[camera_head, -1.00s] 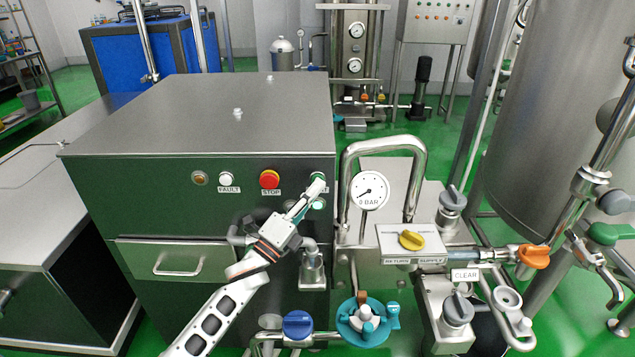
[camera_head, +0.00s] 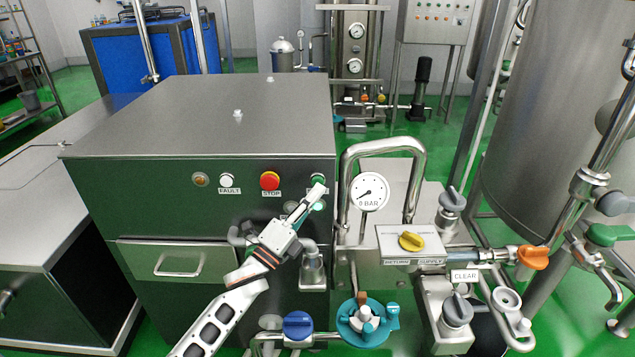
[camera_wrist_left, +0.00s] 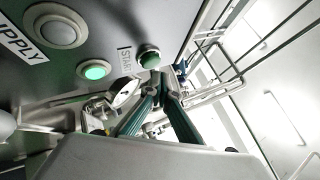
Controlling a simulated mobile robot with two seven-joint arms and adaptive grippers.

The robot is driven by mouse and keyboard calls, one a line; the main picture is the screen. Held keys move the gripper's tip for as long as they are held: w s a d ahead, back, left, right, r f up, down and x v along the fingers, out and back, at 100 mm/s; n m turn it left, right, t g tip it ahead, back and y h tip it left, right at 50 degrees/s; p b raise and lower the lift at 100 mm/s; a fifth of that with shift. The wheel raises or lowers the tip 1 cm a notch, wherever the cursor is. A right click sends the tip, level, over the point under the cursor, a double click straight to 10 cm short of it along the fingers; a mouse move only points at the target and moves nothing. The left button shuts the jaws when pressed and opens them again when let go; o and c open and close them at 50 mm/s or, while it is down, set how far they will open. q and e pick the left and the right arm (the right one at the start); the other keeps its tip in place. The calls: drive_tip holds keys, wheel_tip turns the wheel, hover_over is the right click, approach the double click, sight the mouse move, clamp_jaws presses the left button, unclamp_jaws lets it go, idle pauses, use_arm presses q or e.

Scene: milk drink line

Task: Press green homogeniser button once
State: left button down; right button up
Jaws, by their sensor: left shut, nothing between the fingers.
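The green homogeniser button (camera_head: 318,180) is at the right end of the dark front panel, right of the red STOP button (camera_head: 270,180). In the left wrist view the green button (camera_wrist_left: 149,56) is a domed cap in a metal ring beside a START label. My left gripper (camera_head: 319,189) is shut and empty, its tips just below the button and partly over its label. In the wrist view the closed fingertips (camera_wrist_left: 160,78) are close to the button's lower edge; I cannot tell whether they touch. My right gripper is not in view.
A lit green lamp (camera_head: 319,206) is just below the button, close to my fingers. A bent steel pipe (camera_head: 345,185) and a pressure gauge (camera_head: 370,191) reading about 0 BAR stand close to the right. A white FAULT lamp (camera_head: 226,180) is further left.

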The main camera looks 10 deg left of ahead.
use_arm(q)
drive_tip(key=s, duration=0.2)
drive_tip(key=s+d+p, duration=0.1)
drive_tip(key=s, duration=0.2)
drive_tip(key=shift+d, duration=0.1)
idle(0.4)
idle(0.5)
drive_tip(key=s+a+f+n+g+y, duration=0.1)
drive_tip(key=s+f+n+y, duration=0.1)
drive_tip(key=s+f+n, duration=0.2)
drive_tip(key=s+a+f+n+g+y, duration=0.1)
drive_tip(key=s+f+n, duration=0.3)
drive_tip(key=f, duration=0.5)
drive_tip(key=s+a+f+n+g+y, duration=0.2)
drive_tip(key=s+f+n+y, duration=0.1)
drive_tip(key=f+n, duration=0.3)
drive_tip(key=shift+s+f, duration=0.45)
drive_tip(key=shift+s, duration=0.2)
drive_tip(key=s+f+n+g, duration=0.3)
drive_tip(key=s+f+n, duration=0.1)
drive_tip(key=s, duration=0.3)
drive_tip(key=s+a+f+n+g+y, duration=0.1)
drive_tip(key=s+f+n+g, duration=0.1)
drive_tip(key=s+f+n, duration=0.2)
drive_tip(key=s+f, duration=0.3)
drive_tip(key=s, duration=0.1)
drive_tip(key=shift+s+a+n+g, duration=0.2)
drive_tip(key=shift+n+g, duration=0.1)
drive_tip(key=shift+g, duration=0.1)
